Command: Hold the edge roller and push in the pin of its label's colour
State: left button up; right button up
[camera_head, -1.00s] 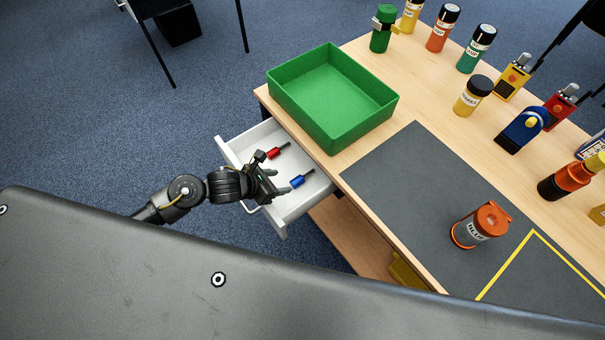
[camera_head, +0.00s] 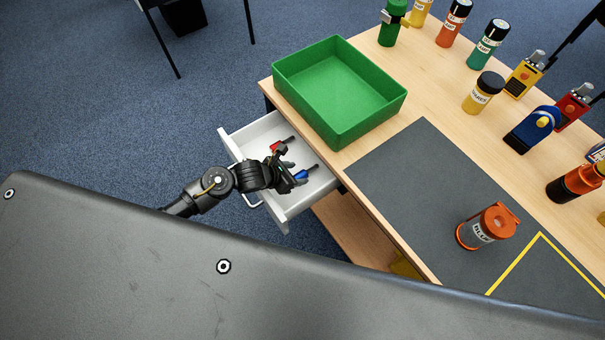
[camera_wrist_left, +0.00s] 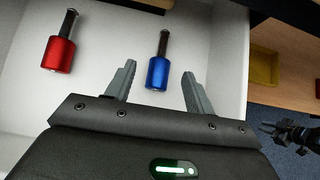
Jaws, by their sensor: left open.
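The edge roller (camera_head: 486,226), orange and grey with a white label, stands on the dark mat. Its label seems to read BLUE, but the print is small. A blue pin (camera_wrist_left: 157,72) and a red pin (camera_wrist_left: 59,52), each with a dark shaft, lie in the open white drawer (camera_head: 281,209). My left gripper (camera_wrist_left: 159,70) is open over the drawer, with the blue pin between and just ahead of its fingertips, untouched. In the head view, the gripper partly covers both pins. A dark jointed shape (camera_wrist_left: 290,134) at the wrist view's right edge looks like my right gripper; its fingers are unclear.
A green tray (camera_head: 352,133) stands on the table above the drawer. Several bottles and tools line the table's far side. A yellow line marks a corner of the mat (camera_head: 405,180). A yellow bin (camera_wrist_left: 264,67) sits on the shelf below.

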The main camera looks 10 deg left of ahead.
aim_at(302, 173)
pick_arm(q)
jog(key=x, duration=0.4)
jog(key=shift+w+d+f, duration=0.1)
jog(key=shift+w, duration=0.05)
jog(key=shift+c, duration=0.3)
jog(key=c, duration=1)
